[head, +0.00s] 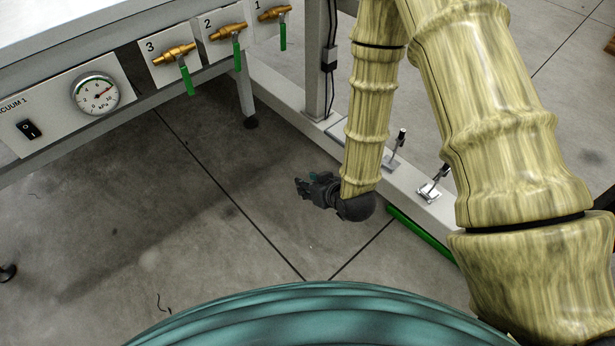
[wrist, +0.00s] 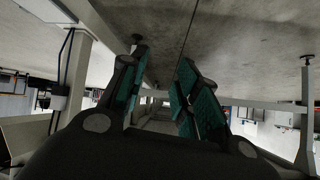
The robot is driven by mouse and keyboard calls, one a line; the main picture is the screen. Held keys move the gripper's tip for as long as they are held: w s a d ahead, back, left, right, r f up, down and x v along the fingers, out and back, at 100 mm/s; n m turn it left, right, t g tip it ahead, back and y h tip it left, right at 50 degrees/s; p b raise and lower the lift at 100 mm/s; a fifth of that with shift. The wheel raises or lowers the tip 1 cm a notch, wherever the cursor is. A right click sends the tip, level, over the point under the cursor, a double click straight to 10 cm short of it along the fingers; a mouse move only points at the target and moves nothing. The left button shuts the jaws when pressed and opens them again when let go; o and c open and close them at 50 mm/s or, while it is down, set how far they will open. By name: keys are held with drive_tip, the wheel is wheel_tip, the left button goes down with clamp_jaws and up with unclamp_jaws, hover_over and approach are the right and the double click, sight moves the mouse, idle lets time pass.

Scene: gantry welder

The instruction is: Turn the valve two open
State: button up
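Valve two is a brass valve (head: 227,31) with a green lever on the white plate marked 2, on the table's front edge in the head view. Its lever (head: 236,46) hangs mostly downward. Similar valves stand on either side, valve 3 (head: 175,55) to the left and valve 1 (head: 273,13) to the right. My gripper (head: 301,187) is over the floor, below and to the right of the valves and well apart from them. In the wrist view its teal-padded fingers (wrist: 160,100) are spread with nothing between them. No valve is clearly visible in the wrist view.
A gauge (head: 96,94) and a black switch (head: 29,129) sit left of the valves. A table leg (head: 318,60) and a floor-level beam with toggle clamps (head: 430,192) stand right of and behind my gripper. The floor below the valves is clear.

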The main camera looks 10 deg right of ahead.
sight(237, 58)
clamp_jaws()
drive_tip(key=w+r+m+t+y+p, duration=0.1)
drive_tip(key=w+r+m+y+p, duration=0.3)
drive_tip(key=r, duration=0.5)
drive_tip(key=w+d+r+m+t+y+p, duration=0.1)
drive_tip(key=w+r+m+y+p, duration=0.1)
drive_tip(key=w+r+m, duration=0.55)
drive_tip(key=w+r+m+t+y+p, duration=0.2)
drive_tip(key=w+r+y+p, duration=0.15)
drive_tip(key=r, duration=0.65)
drive_tip(key=w+a+b, duration=0.2)
drive_tip(key=w+a, duration=0.3)
drive_tip(key=a, duration=0.5)
drive_tip(key=shift+w+r, duration=0.4)
drive_tip(key=shift+r, duration=0.05)
